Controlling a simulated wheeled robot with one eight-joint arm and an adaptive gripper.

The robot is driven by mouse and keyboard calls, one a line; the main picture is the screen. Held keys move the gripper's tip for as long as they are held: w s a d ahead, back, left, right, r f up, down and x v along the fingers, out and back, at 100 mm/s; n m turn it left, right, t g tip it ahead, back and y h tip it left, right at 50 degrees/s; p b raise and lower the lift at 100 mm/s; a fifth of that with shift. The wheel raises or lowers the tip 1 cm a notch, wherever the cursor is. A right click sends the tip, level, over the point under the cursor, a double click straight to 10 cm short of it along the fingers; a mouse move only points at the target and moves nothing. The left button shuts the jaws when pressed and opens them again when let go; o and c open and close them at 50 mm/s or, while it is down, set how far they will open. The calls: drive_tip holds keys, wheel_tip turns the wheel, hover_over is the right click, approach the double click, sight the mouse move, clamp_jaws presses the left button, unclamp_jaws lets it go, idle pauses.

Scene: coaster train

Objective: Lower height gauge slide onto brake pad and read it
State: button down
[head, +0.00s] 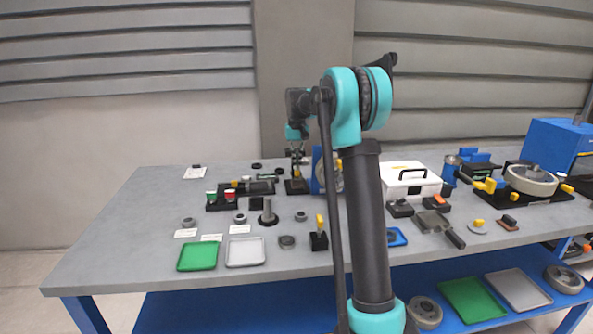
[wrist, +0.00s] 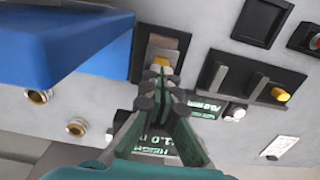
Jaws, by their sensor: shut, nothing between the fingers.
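The height gauge (head: 297,186) stands on the table toward the back, with a dark base and a small yellow part; my gripper (head: 296,150) is above it. In the wrist view, my gripper (wrist: 158,84) is shut and empty, its fingertips close to a small yellow part (wrist: 160,62). That part lies in front of a grey-brown block on a dark base (wrist: 145,55); I cannot tell whether the fingers touch it. I cannot clearly make out the brake pad or the full reading.
A large blue body (wrist: 70,45) fills the upper left of the wrist view, close beside my gripper. A black tray with a yellow-ended part (wrist: 280,94) lies to the right. A green tray (head: 198,257) and a grey tray (head: 246,252) lie near the table's front edge.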

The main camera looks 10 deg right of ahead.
drive_tip(key=shift+f, duration=1.05)
drive_tip(key=shift+r, duration=4.55)
